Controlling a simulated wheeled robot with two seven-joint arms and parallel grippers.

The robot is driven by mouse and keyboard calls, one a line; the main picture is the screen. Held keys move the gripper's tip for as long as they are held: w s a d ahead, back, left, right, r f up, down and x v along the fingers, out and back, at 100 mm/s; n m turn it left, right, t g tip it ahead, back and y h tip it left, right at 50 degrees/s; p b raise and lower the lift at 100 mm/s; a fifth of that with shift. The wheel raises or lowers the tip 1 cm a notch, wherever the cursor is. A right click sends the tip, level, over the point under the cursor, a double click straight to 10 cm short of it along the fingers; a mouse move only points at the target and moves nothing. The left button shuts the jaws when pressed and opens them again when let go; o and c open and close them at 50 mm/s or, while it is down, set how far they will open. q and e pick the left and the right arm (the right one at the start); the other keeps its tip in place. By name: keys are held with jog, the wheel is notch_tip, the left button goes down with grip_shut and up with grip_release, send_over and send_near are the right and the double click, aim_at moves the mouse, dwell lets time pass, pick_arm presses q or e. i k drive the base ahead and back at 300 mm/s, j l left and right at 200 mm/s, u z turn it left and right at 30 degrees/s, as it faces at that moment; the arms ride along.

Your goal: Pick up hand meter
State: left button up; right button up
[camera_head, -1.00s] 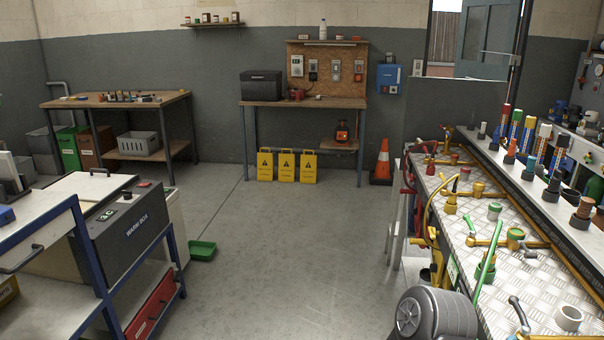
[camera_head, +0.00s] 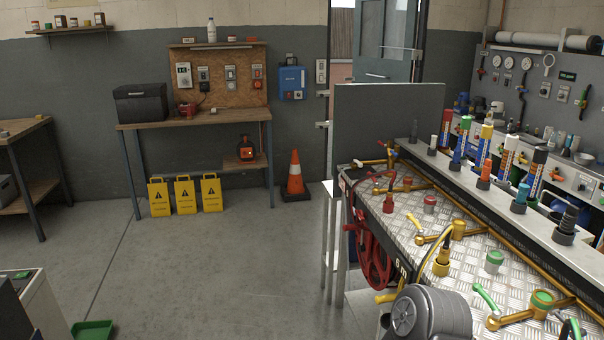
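I cannot pick out a hand meter with certainty in this view. The metal tread-plate bench (camera_head: 462,262) on the right carries brass valves, hose fittings and small capped pieces. Round gauges (camera_head: 509,63) are fixed to the grey wall panel at the far right. Small devices (camera_head: 231,72) hang on the wooden board above the back table. Neither of my grippers is in view.
A dark grey ribbed motor-like unit (camera_head: 432,312) stands close at the bench's near end. Red hose (camera_head: 372,250) hangs at its left side. An orange cone (camera_head: 295,178), yellow signs (camera_head: 184,195) and the back table (camera_head: 190,118) stand by the wall. Open floor lies in the middle.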

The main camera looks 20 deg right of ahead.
aim_at(570, 137)
jog(key=i, duration=2.55)
jog(key=i+z, duration=0.15)
jog(key=i, duration=2.45)
jog(key=i+l+z, duration=0.1)
jog(key=i+z, duration=0.65)
jog(key=i+j+z, duration=0.2)
jog(key=i+z, duration=0.2)
jog(key=i+j+z, duration=0.4)
jog(key=i+l+z, duration=0.35)
jog(key=i+z, duration=0.65)
jog(key=i, duration=0.25)
jog(key=i+j+z, duration=0.15)
jog(key=i+z, duration=0.35)
jog(key=i+l+z, duration=0.15)
jog(key=i, duration=0.3)
jog(key=i+l+z, duration=0.15)
jog(key=i+l, duration=0.15)
jog(key=i, duration=0.2)
jog(key=i+l+z, duration=0.15)
jog(key=i, duration=0.35)
jog(key=i+j, duration=0.15)
jog(key=j, duration=0.15)
jog(key=i+j, duration=0.3)
jog(key=i, duration=0.2)
jog(key=i+j, duration=0.25)
jog(key=i, duration=0.25)
